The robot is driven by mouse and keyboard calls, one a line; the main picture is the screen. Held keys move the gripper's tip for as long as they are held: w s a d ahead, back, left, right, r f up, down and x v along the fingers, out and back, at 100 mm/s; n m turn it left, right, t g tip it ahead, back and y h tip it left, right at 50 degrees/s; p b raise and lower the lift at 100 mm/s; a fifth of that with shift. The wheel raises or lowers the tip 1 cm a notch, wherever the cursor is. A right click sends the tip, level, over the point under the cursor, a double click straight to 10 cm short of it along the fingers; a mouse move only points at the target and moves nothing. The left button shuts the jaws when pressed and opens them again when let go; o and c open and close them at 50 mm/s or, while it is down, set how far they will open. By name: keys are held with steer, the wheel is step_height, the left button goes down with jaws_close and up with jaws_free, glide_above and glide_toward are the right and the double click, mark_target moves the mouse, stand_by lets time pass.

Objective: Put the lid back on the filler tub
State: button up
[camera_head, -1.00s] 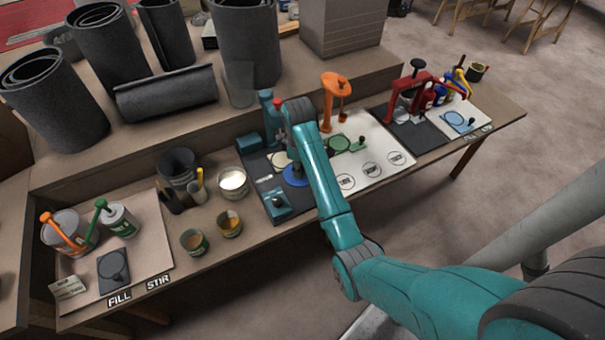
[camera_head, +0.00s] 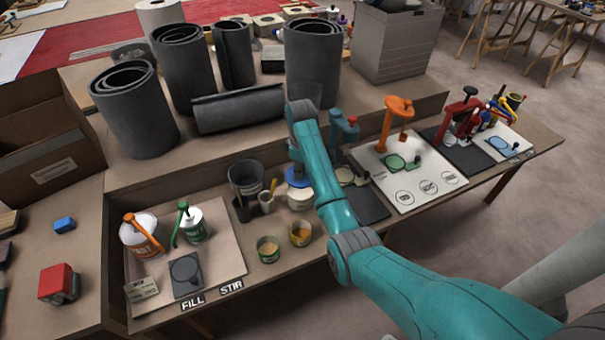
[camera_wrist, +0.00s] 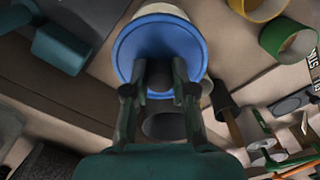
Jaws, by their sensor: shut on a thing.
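The blue lid (camera_head: 294,180) is in my gripper (camera_wrist: 160,86), which is shut on its middle. In the wrist view the lid (camera_wrist: 140,42) fills the space in front of the fingers. The white filler tub (camera_head: 300,199) stands upright directly under the lid in the head view. A pale part of the tub (camera_wrist: 160,9) shows past the lid's far edge in the wrist view. I cannot tell whether lid and tub touch. My arm hides most of the gripper in the head view.
A dark bucket (camera_head: 246,178) and a cup with tools (camera_head: 266,202) stand left of the tub. Two small tins (camera_head: 268,250) (camera_head: 301,235) are in front. A teal dispensing stand (camera_head: 342,128) rises at the right.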

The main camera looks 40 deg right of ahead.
step_height(320, 180, down, 2)
steer(key=shift+a, duration=0.1)
steer(key=shift+f, duration=2.15)
steer(key=shift+f, duration=0.15)
stand_by(0.6)
steer(key=o, duration=1.4)
steer(key=shift+r, duration=3.55)
steer(key=shift+c, duration=0.3)
